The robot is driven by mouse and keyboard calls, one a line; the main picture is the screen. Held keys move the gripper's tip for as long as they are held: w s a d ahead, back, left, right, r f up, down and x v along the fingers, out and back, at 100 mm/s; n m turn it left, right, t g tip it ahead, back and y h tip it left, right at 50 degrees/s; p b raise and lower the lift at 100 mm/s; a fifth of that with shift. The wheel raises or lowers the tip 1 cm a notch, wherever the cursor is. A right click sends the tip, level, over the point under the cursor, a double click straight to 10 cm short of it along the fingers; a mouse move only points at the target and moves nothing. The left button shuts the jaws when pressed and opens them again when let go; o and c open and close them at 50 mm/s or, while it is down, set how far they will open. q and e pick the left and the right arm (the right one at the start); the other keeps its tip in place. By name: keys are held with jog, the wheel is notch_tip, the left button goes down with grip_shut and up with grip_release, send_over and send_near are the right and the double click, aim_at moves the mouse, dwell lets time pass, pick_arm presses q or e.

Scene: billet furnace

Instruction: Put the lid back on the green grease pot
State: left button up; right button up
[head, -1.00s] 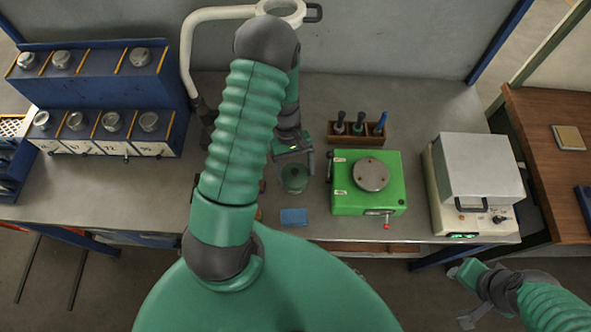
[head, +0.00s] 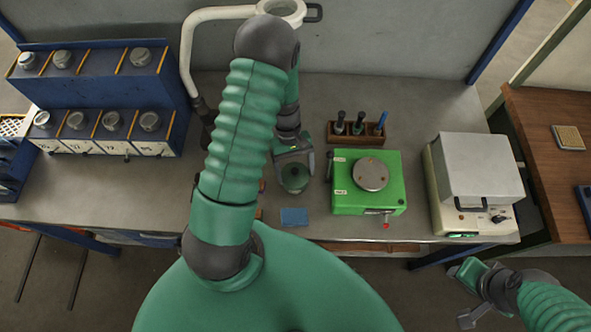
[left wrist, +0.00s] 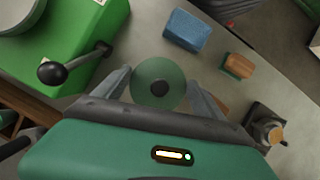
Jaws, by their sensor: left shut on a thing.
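The green grease pot (head: 295,184) stands on the grey bench, left of the bright green box. From above, in the left wrist view, it shows as a round green disc (left wrist: 156,73) with a dark centre. I cannot tell whether this disc is a separate lid or the top of the pot, and no other lid is plain to see. My left gripper (head: 294,173) points down and is shut on the green round piece, one finger on each side. My right gripper (head: 461,295) is open and empty, off the bench's front edge at lower right.
A blue block (head: 294,217) lies in front of the pot. The green box (head: 345,203) has a side lever (left wrist: 75,70) close to my left fingers. A reddish-brown block (left wrist: 238,66) lies nearby. A wooden tool rack (head: 357,138) stands behind; a grey-lidded machine (head: 478,165) stands right.

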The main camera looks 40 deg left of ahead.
pick_arm(q)
jog(key=shift+f, duration=0.15)
dwell(0.7)
jog(key=o, duration=1.5)
jog(key=shift+c, duration=0.2)
notch_tip(320, 180, up, 7)
jog(key=p, duration=0.6)
jog(key=shift+c, duration=0.3)
grip_shut()
